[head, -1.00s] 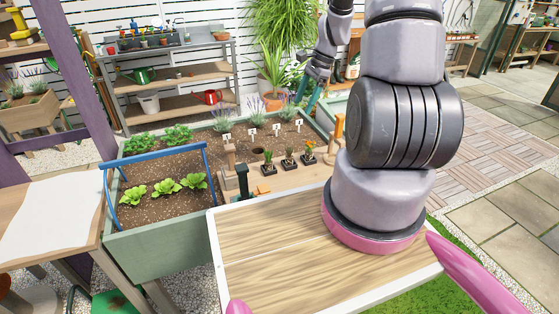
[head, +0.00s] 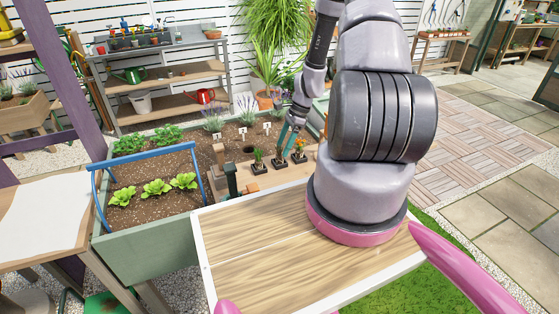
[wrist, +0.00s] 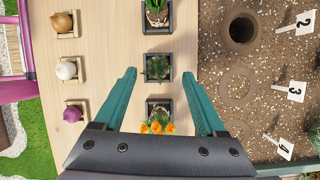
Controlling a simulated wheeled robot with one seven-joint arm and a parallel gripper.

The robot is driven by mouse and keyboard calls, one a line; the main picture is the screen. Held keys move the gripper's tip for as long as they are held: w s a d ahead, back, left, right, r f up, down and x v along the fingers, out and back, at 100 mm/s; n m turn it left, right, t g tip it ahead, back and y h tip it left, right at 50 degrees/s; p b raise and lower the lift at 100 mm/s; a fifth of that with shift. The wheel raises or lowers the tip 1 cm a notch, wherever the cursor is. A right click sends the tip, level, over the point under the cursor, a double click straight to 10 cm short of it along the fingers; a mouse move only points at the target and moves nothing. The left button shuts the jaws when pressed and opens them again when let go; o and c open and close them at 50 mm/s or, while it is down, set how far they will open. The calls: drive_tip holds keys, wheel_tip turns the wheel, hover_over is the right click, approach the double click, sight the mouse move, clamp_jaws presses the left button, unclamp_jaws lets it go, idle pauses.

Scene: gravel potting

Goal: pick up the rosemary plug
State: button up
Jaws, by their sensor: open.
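Three plugs in small black square trays stand in a row on a wooden board. The middle one, a low dark green tuft that looks like the rosemary plug (wrist: 158,67), also shows in the head view (head: 280,163). My gripper (wrist: 160,75) is open and empty, with its teal fingers on either side of the row. The fingertips are level with the middle plug, apart from it, and seem above it. My gripper also shows over the plugs in the head view (head: 285,148). A leafy green plug (wrist: 158,14) and an orange-flowered plug (wrist: 157,116) flank it.
An onion (wrist: 62,23), a white bulb (wrist: 66,70) and a purple bulb (wrist: 73,113) sit in holders on the board's other side. A soil bed (wrist: 275,65) with an open hole (wrist: 243,29) and numbered tags lies right of the board.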

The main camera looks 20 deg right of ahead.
sight(280, 156)
drive_tip(key=shift+x, duration=1.5)
drive_tip(key=shift+s, duration=0.1)
drive_tip(key=c, duration=0.8)
drive_tip(key=shift+r, duration=0.1)
